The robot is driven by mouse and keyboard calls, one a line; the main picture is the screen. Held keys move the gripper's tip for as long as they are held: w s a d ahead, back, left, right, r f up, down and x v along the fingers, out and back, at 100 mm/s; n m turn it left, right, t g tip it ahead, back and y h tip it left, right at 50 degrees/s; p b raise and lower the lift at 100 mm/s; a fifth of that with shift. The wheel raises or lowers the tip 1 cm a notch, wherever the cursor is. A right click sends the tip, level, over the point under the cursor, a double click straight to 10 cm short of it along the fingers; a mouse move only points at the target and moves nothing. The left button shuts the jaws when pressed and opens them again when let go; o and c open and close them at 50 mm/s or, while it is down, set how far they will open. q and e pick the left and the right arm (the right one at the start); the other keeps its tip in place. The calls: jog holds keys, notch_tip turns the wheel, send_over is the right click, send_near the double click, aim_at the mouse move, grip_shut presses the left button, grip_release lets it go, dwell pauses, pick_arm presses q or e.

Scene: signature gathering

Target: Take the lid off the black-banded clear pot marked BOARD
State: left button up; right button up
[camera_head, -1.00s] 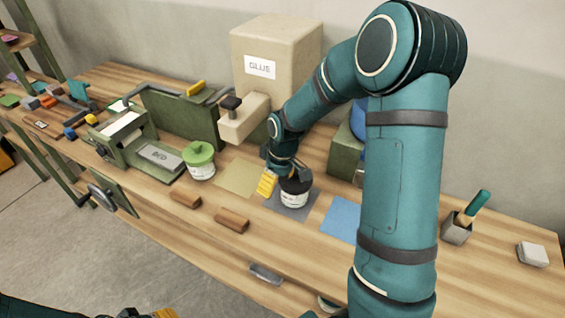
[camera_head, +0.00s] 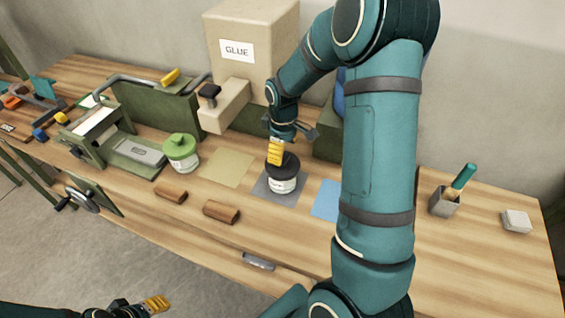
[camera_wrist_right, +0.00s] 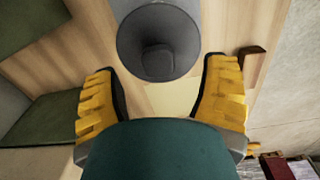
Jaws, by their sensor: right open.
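The clear pot (camera_head: 284,185) has a pale label whose print is too small to read. It stands upright on a grey mat (camera_head: 262,190), and its dark, knobbed lid (camera_head: 293,163) is on it. My right gripper (camera_head: 287,152) is open at the lid, with one yellow finger in front of it in the head view. In the right wrist view the round lid (camera_wrist_right: 158,40) lies just beyond the spread fingertips, with nothing between them. My left gripper (camera_head: 155,304) is low at the bottom left, away from the pot; its jaw opening is unclear.
A green-lidded pot (camera_head: 181,153) and a yellowish mat (camera_head: 228,167) lie left of the dark-lidded pot. A GLUE dispenser (camera_head: 250,45) stands behind. A blue mat (camera_head: 327,200) is to the right. Wooden blocks (camera_head: 221,212) lie in front.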

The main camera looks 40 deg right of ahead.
jog(key=shift+w+f, duration=0.2)
jog(key=shift+f, duration=2.3)
jog(key=c, duration=1.2)
